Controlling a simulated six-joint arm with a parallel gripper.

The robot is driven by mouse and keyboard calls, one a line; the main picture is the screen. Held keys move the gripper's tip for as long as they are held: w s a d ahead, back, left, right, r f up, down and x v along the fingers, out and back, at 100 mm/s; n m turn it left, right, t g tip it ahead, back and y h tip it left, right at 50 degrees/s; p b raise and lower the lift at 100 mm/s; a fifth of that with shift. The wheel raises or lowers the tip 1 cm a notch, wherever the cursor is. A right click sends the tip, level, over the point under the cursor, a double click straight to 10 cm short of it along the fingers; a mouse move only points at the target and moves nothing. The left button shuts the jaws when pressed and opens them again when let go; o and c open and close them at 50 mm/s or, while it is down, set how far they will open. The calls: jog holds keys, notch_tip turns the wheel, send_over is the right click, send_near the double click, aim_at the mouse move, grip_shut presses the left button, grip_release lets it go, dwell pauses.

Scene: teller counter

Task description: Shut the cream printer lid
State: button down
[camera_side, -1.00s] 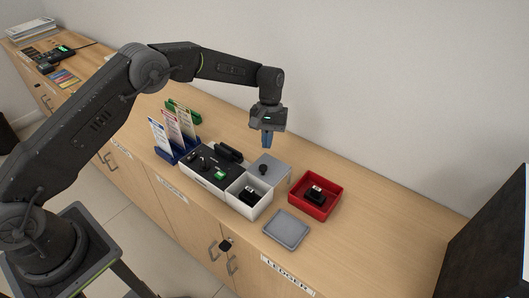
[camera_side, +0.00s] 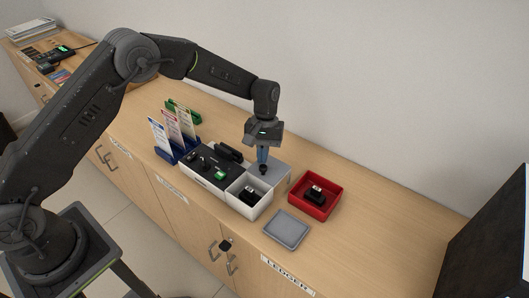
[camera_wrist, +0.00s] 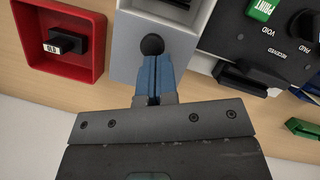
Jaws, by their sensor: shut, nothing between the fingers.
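The cream printer (camera_side: 211,186) is a pale box with a black top panel and, at its right end, an open square compartment (camera_side: 240,205) holding a black stamp. Its grey lid (camera_side: 279,172) lies flat behind that compartment, leaving it uncovered. A round black knob (camera_side: 263,170) stands on the lid; lid (camera_wrist: 127,40) and knob (camera_wrist: 152,44) also show in the wrist view. My gripper (camera_side: 262,163) is shut and empty, its blue fingers pointing down at the knob's wall side. In the wrist view the fingertips (camera_wrist: 154,60) are right at the knob; I cannot tell whether they touch.
A red tray (camera_side: 333,207) with a black stamp stands right of the lid, and a grey pad (camera_side: 287,229) lies in front. A blue rack (camera_side: 171,155) of leaflets stands left of the printer.

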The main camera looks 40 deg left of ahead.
jog(key=s, duration=0.9)
